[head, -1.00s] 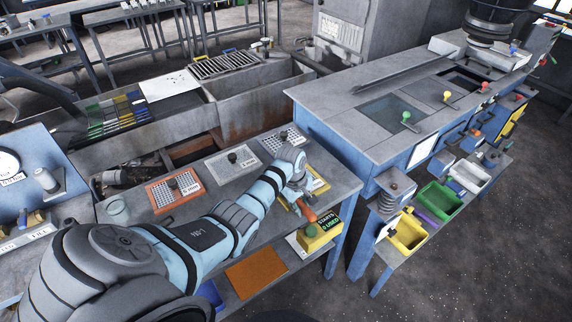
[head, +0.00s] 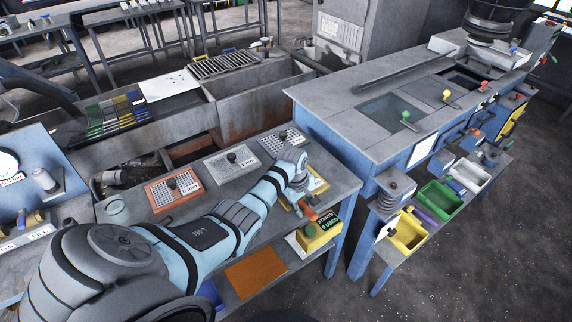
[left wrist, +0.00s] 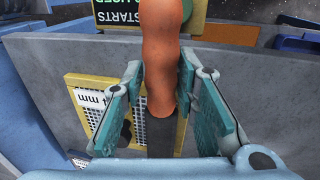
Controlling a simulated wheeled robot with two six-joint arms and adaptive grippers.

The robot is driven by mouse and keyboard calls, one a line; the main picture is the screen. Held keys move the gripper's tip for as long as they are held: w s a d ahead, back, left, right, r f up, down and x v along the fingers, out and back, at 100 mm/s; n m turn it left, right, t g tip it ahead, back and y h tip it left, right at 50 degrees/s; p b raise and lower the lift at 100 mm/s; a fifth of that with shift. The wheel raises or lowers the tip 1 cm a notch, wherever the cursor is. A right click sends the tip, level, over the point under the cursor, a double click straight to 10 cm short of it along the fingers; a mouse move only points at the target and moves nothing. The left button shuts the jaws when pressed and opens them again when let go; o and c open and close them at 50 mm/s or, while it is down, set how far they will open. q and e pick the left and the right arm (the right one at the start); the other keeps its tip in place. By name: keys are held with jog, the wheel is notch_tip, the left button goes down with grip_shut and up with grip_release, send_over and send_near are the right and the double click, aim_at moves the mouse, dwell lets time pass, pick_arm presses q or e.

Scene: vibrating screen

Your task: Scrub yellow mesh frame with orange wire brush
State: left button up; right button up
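The yellow mesh frame (head: 320,186) lies near the right end of the grey bench, partly hidden by my left gripper. In the left wrist view its yellow rim (left wrist: 98,77), a label ending in "mm" and some mesh show. The wire brush has an orange handle (left wrist: 162,60) and a dark lower part (left wrist: 161,125) that overlaps the frame. My left gripper (left wrist: 161,72) has its teal fingers on both sides of the handle and appears shut on it. The orange handle (head: 308,213) also shows in the head view beside the gripper. Whether the bristles touch the mesh is hidden. My right gripper is out of view.
An orange-red mesh frame (head: 173,188) and two grey ones (head: 232,160) lie along the bench. A yellow box with a green button (head: 318,238) and a "STARTS" sign stands at its front edge. A blue screen table (head: 330,125) stands to the right.

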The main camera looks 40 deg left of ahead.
pick_arm(q)
jog(key=shift+r, duration=0.4)
dwell(0.3)
jog(key=shift+c, duration=0.5)
grip_shut()
jog(key=shift+w+d+f+b, duration=0.1)
jog(key=shift+w+f+b, duration=0.05)
jog(key=shift+w+b, duration=0.4)
jog(key=shift+w+d+f+b, duration=0.1)
jog(key=shift+w+b, duration=0.2)
jog(key=shift+b, duration=0.35)
jog(key=shift+r, duration=0.15)
jog(key=shift+s+r+p, duration=0.15)
jog(key=shift+s+p, duration=0.65)
jog(key=shift+p, duration=0.45)
jog(key=shift+s+a, duration=0.15)
jog(key=shift+s, duration=0.15)
jog(key=shift+s+a, duration=0.35)
jog(key=shift+a, duration=0.1)
jog(key=shift+r, duration=2.4)
